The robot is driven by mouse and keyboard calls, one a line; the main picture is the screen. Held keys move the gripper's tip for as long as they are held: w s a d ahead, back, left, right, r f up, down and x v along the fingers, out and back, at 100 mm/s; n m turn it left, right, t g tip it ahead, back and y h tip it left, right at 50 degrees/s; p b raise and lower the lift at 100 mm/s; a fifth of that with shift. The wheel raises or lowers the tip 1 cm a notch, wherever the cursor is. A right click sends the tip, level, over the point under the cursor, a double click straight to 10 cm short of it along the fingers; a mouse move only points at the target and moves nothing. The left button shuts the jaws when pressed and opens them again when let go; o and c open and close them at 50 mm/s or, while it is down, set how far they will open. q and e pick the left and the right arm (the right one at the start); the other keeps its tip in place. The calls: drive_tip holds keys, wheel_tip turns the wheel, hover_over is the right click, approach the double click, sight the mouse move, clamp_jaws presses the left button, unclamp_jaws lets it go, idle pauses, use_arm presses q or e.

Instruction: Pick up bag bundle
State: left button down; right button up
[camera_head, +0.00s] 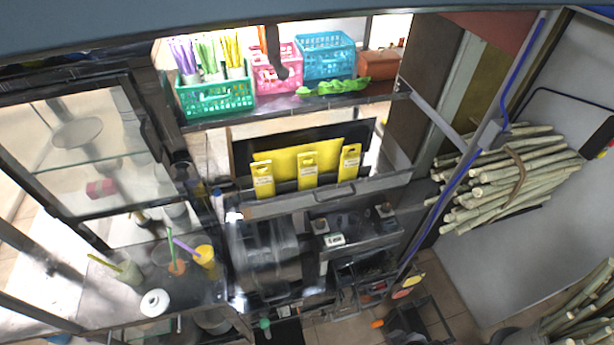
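A crumpled bright green bundle (333,88), which looks like plastic bags, lies on the upper shelf (290,107). It is in front of the blue basket and reaches right toward a brown box. Nothing grips it. Three yellow packets (307,170) with printed labels stand lower down in front of a yellow panel; I cannot tell whether they are bags. I cannot make out either of my grippers in the head view.
A green basket (215,98) of wrapped straws, a pink basket (279,75) and a blue basket (325,58) share the shelf. A dark object (274,55) hangs before the pink basket. Cane stalks (510,180) lie right. Cups, including a yellow one (204,256), stand lower left.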

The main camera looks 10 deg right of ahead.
use_arm(q)
drive_tip(key=shift+a, duration=0.1)
drive_tip(key=c, duration=1.8)
unclamp_jaws()
drive_tip(key=shift+o, duration=1.3)
drive_tip(key=o, duration=1.5)
drive_tip(key=shift+c, duration=0.2)
